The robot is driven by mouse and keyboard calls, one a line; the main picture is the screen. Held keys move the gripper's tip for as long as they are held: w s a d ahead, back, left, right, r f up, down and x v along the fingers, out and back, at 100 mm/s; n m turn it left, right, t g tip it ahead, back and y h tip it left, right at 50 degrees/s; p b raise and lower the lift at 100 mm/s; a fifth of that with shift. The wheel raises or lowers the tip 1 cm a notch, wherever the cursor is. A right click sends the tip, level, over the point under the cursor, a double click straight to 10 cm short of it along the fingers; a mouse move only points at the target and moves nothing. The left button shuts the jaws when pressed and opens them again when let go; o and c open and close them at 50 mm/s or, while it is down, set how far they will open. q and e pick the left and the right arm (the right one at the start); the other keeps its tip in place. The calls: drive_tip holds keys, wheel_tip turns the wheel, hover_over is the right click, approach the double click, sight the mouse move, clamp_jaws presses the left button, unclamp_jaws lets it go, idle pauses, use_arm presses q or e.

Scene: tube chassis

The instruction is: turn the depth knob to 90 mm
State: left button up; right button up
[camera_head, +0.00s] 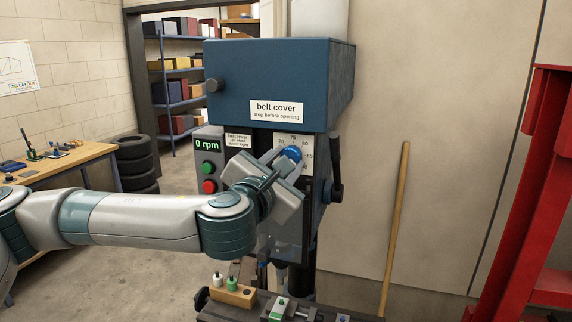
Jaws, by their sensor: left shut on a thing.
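The depth knob (293,153) is blue and round, on the front of the blue drill press below the belt cover (279,84). My left gripper (285,160) reaches in from the left and is shut on the knob. A white dial plate (292,137) with numbers shows behind the knob; 75 is readable at its top and 85 at its right. The gripper hides the lower part of the dial, and I cannot read the knob's setting. My right gripper is not in view.
A control box with a 0 rpm display (207,145), a green button and a red button stands left of the gripper. A black lever (335,170) is at the right. A wooden block (233,293) with small bottles sits below. A red frame (525,200) stands far right.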

use_arm(q)
drive_tip(key=shift+f+m, duration=0.2)
drive_tip(key=shift+m, duration=0.1)
drive_tip(key=o, duration=1)
drive_tip(key=shift+r, duration=0.1)
drive_tip(key=shift+o, duration=0.2)
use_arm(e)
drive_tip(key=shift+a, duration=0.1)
use_arm(q)
drive_tip(key=shift+s, duration=0.15)
use_arm(e)
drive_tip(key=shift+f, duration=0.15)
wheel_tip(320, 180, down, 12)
drive_tip(key=b, duration=1.2)
use_arm(q)
drive_tip(key=b+v, duration=0.3)
drive_tip(key=v, duration=1.4)
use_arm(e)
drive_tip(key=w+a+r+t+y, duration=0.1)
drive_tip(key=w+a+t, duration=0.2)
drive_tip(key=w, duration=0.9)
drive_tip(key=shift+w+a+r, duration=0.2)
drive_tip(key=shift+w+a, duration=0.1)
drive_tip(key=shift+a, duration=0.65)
use_arm(q)
drive_tip(key=shift+a, duration=0.1)
